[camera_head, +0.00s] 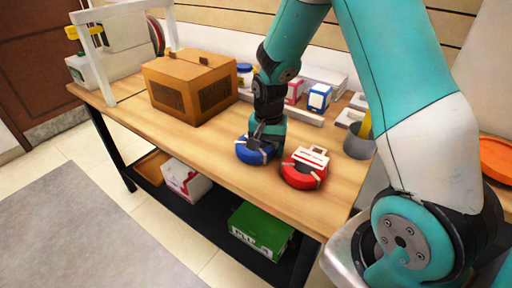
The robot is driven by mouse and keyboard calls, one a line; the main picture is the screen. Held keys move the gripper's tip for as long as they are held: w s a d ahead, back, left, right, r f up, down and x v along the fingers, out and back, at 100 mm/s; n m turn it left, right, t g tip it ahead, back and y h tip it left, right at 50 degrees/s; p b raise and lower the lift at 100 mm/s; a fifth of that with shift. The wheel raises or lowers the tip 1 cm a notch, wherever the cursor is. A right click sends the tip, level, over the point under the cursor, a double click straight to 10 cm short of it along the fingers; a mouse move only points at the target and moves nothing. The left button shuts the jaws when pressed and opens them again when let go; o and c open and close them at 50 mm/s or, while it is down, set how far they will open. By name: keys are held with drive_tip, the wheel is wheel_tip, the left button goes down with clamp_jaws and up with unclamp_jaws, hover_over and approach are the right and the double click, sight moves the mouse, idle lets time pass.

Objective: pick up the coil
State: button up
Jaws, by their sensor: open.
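A blue coil-like round object (252,151) lies on the wooden table near its front edge. A red round one with a white part on top (304,170) lies just to its right. I cannot tell from the picture which of them is the coil. My gripper (262,143) points down right at the blue one, with its fingers over or around it. The fingers are small here and partly merge with the arm's end, and contact cannot be made out. The red one is apart from my gripper.
A cardboard box (188,88) stands at the left on the table (214,136). A green box (260,232) sits on the lower shelf.

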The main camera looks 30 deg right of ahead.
sight(267, 144)
drive_tip(key=c, duration=1.1)
drive_tip(key=shift+c, duration=0.2)
drive_tip(key=shift+r, duration=0.1)
wheel_tip(267, 144, up, 20)
drive_tip(key=p, duration=0.1)
drive_tip(key=shift+p, duration=0.4)
